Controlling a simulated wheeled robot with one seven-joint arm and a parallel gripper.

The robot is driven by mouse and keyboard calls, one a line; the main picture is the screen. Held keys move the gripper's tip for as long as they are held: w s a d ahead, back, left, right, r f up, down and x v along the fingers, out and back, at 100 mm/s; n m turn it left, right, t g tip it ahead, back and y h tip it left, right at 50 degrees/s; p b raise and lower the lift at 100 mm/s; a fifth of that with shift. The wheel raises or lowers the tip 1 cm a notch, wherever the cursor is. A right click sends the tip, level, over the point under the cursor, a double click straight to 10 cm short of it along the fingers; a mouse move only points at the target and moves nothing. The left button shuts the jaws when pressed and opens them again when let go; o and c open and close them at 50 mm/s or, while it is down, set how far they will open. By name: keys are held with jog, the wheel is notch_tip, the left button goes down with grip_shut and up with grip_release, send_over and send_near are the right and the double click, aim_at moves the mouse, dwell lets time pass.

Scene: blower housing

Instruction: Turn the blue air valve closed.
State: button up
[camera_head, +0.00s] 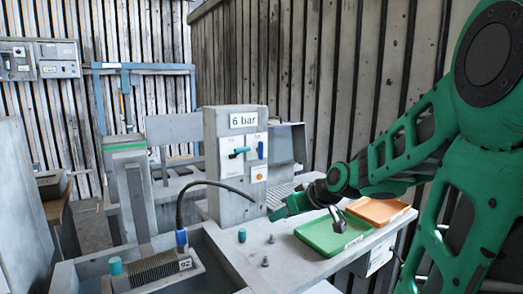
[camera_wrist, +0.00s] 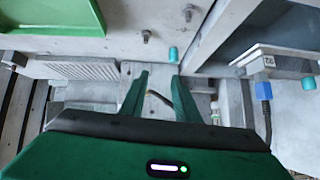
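The valve panel (camera_head: 235,165) stands upright on the bench under a "6 bar" sign, in the head view. A small blue handle (camera_head: 261,149) stands upright at the right of its face. A teal lever with a dark end (camera_head: 239,152) lies roughly level to its left. My gripper (camera_head: 275,213) is low, in front of the panel's base and apart from both handles. In the wrist view my gripper (camera_wrist: 160,75) is open, its two green fingers apart. A thin dark piece shows between them; I cannot tell what it is. I cannot make out the blue handle in the wrist view.
A green tray (camera_head: 320,246) and an orange tray (camera_head: 385,206) lie right of my gripper. A teal peg (camera_head: 242,235) and bolts (camera_head: 265,261) stand on the bench. A black cable runs to a blue plug (camera_head: 181,238). An orange button (camera_head: 259,173) sits below the handles.

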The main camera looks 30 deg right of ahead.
jog(key=w+d+r+t, duration=0.2)
jog(key=w+r+t, duration=0.2)
jog(key=w+r, duration=0.25)
jog(key=t, duration=0.4)
send_near(263, 146)
jog(key=w, duration=0.9)
jog(key=shift+w+a+f, duration=0.1)
jog(key=shift+a, duration=0.25)
jog(key=shift+d, duration=0.1)
grip_shut()
